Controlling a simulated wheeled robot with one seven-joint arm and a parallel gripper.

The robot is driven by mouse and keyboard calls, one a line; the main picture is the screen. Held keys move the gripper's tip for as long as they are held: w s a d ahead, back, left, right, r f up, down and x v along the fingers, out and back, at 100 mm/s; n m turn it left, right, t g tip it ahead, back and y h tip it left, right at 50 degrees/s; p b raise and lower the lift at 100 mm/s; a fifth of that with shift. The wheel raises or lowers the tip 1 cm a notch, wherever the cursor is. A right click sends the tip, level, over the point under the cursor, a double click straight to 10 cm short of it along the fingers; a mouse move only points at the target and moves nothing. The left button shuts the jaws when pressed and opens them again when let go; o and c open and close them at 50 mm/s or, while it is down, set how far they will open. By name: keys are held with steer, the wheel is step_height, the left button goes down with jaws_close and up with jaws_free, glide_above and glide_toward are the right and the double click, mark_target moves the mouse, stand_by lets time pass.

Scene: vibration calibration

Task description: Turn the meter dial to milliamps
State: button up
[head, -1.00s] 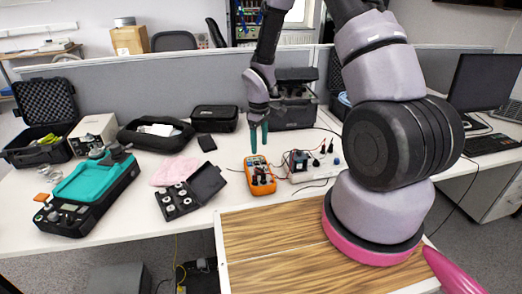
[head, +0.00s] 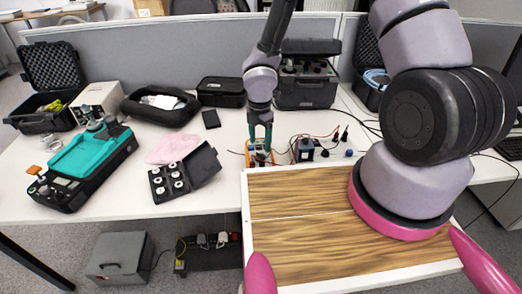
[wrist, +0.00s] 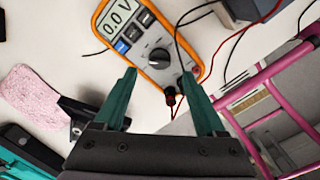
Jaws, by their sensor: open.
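The orange multimeter (wrist: 174,40) lies on the white table with its display reading 0.0 V. Its round dark dial (wrist: 159,58) shows in the wrist view, ahead of and between my fingertips. Test leads plug into the meter's lower end. My gripper (wrist: 157,75) is open and empty, with its two teal fingers apart. In the head view my gripper (head: 260,133) points down over the meter (head: 259,154), and its fingers partly hide the meter. I cannot tell whether a finger touches it.
An open black case of round weights (head: 178,174) and a pink cloth (head: 172,149) lie left of the meter. A small device with leads (head: 304,149) stands to the right. A black pouch (head: 220,92) and a larger black case (head: 305,90) are behind.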

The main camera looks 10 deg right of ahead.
mark_target(260, 153)
steer(key=shift+f, duration=2.4)
jaws_close()
steer(key=m, duration=0.4)
steer(key=shift+w+a+m, duration=0.1)
steer(key=shift+m, duration=1.9)
